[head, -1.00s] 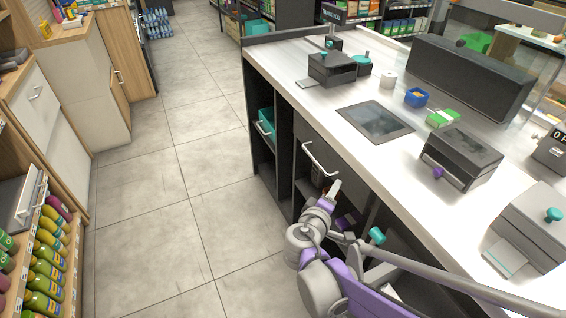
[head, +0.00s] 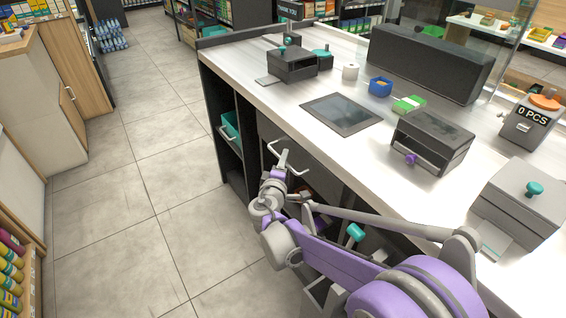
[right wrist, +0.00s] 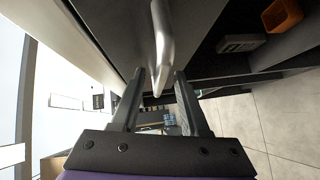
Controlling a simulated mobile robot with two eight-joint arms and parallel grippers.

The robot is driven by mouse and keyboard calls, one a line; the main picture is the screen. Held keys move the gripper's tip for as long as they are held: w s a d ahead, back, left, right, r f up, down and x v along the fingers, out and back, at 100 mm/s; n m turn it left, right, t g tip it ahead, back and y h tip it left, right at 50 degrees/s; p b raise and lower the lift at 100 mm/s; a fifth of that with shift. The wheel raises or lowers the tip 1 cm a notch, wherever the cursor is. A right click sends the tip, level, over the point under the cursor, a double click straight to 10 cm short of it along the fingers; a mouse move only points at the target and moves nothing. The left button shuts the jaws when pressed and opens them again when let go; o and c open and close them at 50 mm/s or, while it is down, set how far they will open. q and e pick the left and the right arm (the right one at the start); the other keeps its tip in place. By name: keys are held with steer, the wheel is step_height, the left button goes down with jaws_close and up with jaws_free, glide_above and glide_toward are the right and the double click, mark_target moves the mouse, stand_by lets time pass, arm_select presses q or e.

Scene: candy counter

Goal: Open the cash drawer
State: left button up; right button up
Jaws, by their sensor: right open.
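The cash drawer (head: 306,157) has a dark front set under the white countertop and looks shut. Its curved metal handle (head: 288,163) stands out from the front. My right gripper (head: 276,172) is open at the handle. In the right wrist view the bar of the handle (right wrist: 161,40) reaches down between the two dark fingers of the gripper (right wrist: 159,74). The fingers stand on either side of it, and I cannot tell whether either touches it. My left gripper is not in view.
The counter (head: 240,73) carries a flat dark screen (head: 341,113), a grey box with a purple knob (head: 432,142) and other devices. Open shelves with a teal bin (head: 231,126) are left of the drawer. The tiled floor (head: 130,210) is clear.

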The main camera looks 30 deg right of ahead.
steer(key=shift+w+d, duration=0.2)
steer(key=shift+w, duration=0.05)
jaws_close()
stand_by(1.4)
